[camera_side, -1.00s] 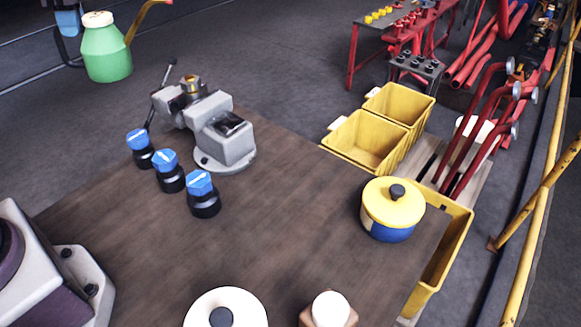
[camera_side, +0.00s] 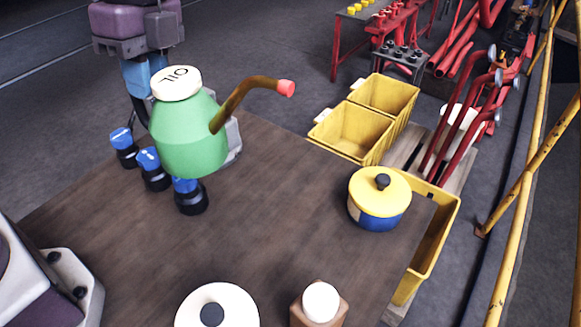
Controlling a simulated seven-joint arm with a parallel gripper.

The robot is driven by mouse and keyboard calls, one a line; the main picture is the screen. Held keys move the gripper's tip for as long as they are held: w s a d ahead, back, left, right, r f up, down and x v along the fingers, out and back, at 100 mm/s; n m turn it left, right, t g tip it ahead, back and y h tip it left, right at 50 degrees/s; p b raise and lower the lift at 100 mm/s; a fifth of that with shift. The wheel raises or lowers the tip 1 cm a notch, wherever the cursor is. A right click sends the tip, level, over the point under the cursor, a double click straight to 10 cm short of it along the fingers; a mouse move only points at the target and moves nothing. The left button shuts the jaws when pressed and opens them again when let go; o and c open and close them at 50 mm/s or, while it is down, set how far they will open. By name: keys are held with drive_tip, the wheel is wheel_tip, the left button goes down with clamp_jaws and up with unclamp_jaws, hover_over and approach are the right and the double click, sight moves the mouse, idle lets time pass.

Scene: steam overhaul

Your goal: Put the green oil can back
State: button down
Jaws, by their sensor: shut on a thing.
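The green oil can (camera_side: 190,135) has a cream cap marked OIL and a brown spout with a red tip pointing right.
Several black bottles with blue caps (camera_side: 148,160) stand below and left of the can; one is partly covered by it. A yellow-lidded blue pot (camera_side: 379,200) stands at the right edge. A white-lidded pot (camera_side: 217,308) and a white-topped wooden item (camera_side: 320,303) are in front. Yellow bins (camera_side: 352,132) lie beyond.

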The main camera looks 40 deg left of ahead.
drive_tip(key=m, duration=0.2)
hover_over(160, 150)
drive_tip(key=s, duration=0.1)
drive_tip(key=f, duration=0.8)
drive_tip(key=shift+w+f, duration=0.25)
drive_tip(key=shift+f, duration=0.15)
drive_tip(key=w+d+f, duration=0.6)
drive_tip(key=w+f, duration=0.6)
drive_tip(key=f, duration=0.1)
drive_tip(key=shift+w, duration=0.15)
drive_tip(key=c, duration=1.1)
unclamp_jaws()
drive_tip(key=shift+f, duration=0.15)
